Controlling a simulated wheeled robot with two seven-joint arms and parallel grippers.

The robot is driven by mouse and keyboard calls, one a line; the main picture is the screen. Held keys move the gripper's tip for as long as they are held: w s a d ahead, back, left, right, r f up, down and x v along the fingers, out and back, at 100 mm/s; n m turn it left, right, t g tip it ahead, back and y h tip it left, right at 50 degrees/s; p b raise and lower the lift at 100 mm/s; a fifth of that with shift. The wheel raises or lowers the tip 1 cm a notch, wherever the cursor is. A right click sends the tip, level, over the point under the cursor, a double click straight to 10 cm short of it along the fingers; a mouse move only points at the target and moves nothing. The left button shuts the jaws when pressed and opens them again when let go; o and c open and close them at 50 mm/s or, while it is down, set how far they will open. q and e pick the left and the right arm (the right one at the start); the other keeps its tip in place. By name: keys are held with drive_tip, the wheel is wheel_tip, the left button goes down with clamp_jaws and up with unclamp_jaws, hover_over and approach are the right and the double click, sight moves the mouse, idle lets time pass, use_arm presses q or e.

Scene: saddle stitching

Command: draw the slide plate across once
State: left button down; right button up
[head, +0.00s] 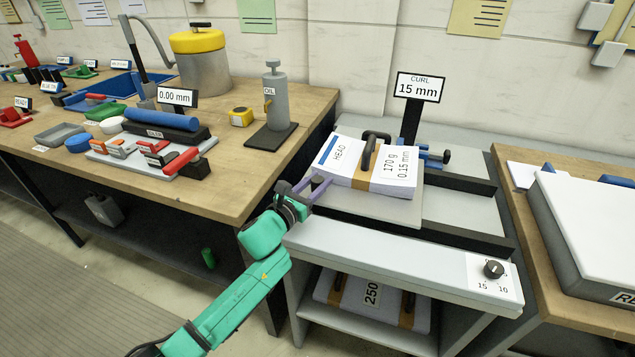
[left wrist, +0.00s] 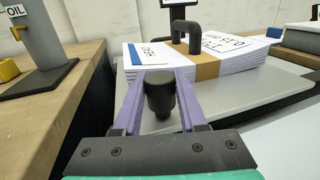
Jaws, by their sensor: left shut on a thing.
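The slide plate (head: 365,205) is a flat light-grey plate on the middle bench unit, also seen in the left wrist view (left wrist: 225,105). A strapped stack of white paper sheets (head: 338,158) with a black handle (head: 371,150) lies on it. My left gripper (head: 318,187) is at the plate's left end, its purple fingers closed around a black knob (left wrist: 160,95). The knob stands upright at the plate's near end in the left wrist view; how it joins the plate is hidden. My right gripper is not in view.
A sign (head: 418,87) reading "CURL 15 mm" stands behind the stack. A dial (head: 493,269) is on the unit's front right. The left workbench (head: 235,175) carries an oil stand (head: 275,100) and tools. Dark rails and bare grey surface (head: 462,212) lie right of the plate.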

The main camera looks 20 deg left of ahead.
use_arm(q)
drive_tip(key=shift+d, duration=0.15)
drive_tip(key=shift+d+f, duration=0.1)
drive_tip(key=shift+d, duration=0.1)
drive_tip(key=d+b, duration=0.1)
drive_tip(key=d, duration=0.5)
drive_tip(key=s+d+b, duration=0.1)
drive_tip(key=d, duration=0.6)
drive_tip(key=d+b, duration=0.2)
drive_tip(key=d, duration=0.4)
drive_tip(key=shift+s+d, duration=0.25)
drive_tip(key=shift+d, duration=0.05)
drive_tip(key=c, duration=0.5)
unclamp_jaws()
drive_tip(key=shift+o, duration=0.2)
drive_tip(key=shift+d, duration=0.2)
drive_tip(key=shift+a, duration=0.1)
